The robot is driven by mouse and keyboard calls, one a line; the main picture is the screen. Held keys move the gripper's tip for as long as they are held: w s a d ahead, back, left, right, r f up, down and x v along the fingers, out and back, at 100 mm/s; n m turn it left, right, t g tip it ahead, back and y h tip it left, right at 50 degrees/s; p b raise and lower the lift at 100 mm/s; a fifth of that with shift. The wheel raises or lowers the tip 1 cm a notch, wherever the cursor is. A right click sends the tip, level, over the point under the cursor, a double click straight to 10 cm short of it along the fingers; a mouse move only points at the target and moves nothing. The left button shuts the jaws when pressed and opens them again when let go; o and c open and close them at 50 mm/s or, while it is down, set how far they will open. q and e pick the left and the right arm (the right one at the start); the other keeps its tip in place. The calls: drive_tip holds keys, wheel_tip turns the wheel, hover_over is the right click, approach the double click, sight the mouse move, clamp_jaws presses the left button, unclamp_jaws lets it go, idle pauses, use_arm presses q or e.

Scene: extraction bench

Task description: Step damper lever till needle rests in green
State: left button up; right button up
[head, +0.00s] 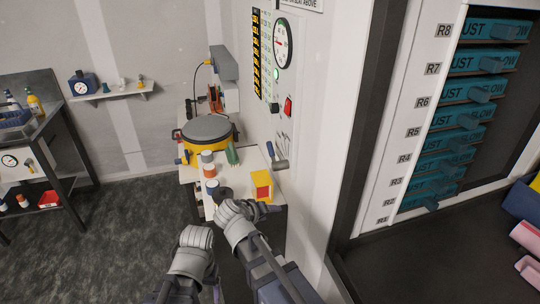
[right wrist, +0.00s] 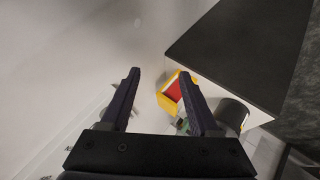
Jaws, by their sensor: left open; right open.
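A round white dial gauge (head: 283,43) is on the white wall panel in the head view; its needle is too small to read surely against any green band. A lever with a dark blue handle and grey end (head: 275,157) shows lower on the panel; I cannot tell if it is the damper lever. My left gripper (head: 198,236) is open and empty, low in front of the bench. My right gripper (head: 238,210) is open, at the bench's near edge below the lever. Its two fingers also show apart in the right wrist view (right wrist: 160,75), with nothing held between them.
A yellow and red box (head: 262,187), bottles (head: 208,160) and a yellow pot with grey lid (head: 207,133) crowd the bench. A red switch (head: 288,106) is on the panel. Teal labelled slats (head: 470,92) fill the rack at right.

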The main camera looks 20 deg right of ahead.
drive_tip(key=w+d+r+t+h+b, duration=0.2)
drive_tip(key=w+r+t, duration=0.2)
drive_tip(key=w, duration=0.4)
drive_tip(key=n+t+h+b, duration=0.1)
drive_tip(key=n+t, duration=0.1)
drive_tip(key=t, duration=0.2)
approach(269, 151)
drive_tip(key=x, duration=0.4)
drive_tip(key=shift+x, duration=3.85)
drive_tip(key=shift+a, duration=0.1)
clamp_jaws()
